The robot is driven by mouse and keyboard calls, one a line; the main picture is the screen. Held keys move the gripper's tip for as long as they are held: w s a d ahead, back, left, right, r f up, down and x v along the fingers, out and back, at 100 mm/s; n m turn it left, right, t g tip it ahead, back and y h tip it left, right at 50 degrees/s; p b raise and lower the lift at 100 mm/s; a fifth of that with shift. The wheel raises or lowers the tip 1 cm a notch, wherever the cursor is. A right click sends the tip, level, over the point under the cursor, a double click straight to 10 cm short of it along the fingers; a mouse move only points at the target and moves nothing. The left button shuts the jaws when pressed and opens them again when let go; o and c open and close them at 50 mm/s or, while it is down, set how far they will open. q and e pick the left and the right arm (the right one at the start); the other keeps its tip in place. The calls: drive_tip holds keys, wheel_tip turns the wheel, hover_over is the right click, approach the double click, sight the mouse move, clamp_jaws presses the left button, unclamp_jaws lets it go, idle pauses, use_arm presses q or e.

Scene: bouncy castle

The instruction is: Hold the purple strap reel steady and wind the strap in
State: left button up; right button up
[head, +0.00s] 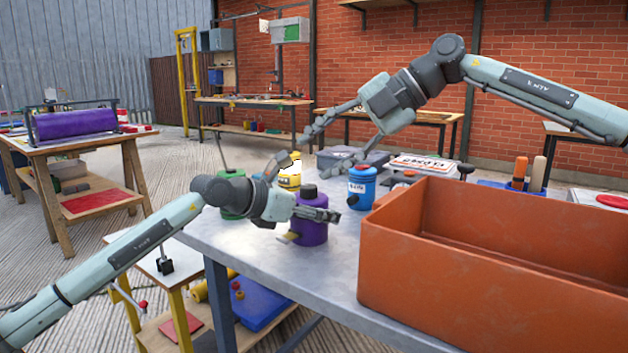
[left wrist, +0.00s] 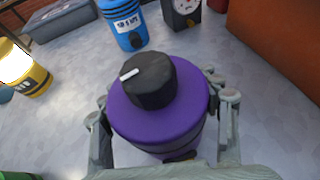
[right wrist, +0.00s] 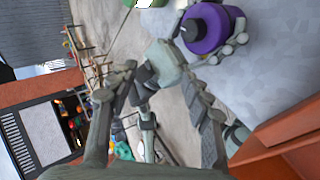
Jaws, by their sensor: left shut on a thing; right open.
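The purple strap reel (head: 312,232) stands upright on the grey table, with a black knob on top. The knob (left wrist: 148,80) bears a white mark. My left gripper (head: 303,190) is shut on the reel, its fingers on both sides of the purple body (left wrist: 165,125). A small yellowish piece (head: 288,237) shows low on the reel's left side; I cannot tell if it is strap. My right gripper (head: 333,142) is open and empty, above and behind the reel. In the right wrist view the reel (right wrist: 208,30) lies beyond the right gripper's fingers (right wrist: 158,105).
On the grey table (head: 275,268), green (head: 232,200), yellow (head: 290,178) and blue (head: 361,187) reels stand around the purple one. A large orange bin (head: 430,262) fills the table's right side. A grey case (head: 350,157) lies behind.

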sight(310, 186)
drive_tip(key=s+d+r+n+t+h, duration=0.1)
drive_tip(key=d+n+t+h, duration=0.3)
drive_tip(key=n, duration=1.1)
drive_tip(key=shift+g+y, duration=0.3)
drive_tip(key=shift+g, duration=0.1)
drive_tip(key=x, duration=1.1)
drive_tip(key=shift+f, duration=0.15)
drive_tip(key=shift+c, duration=0.5)
clamp_jaws()
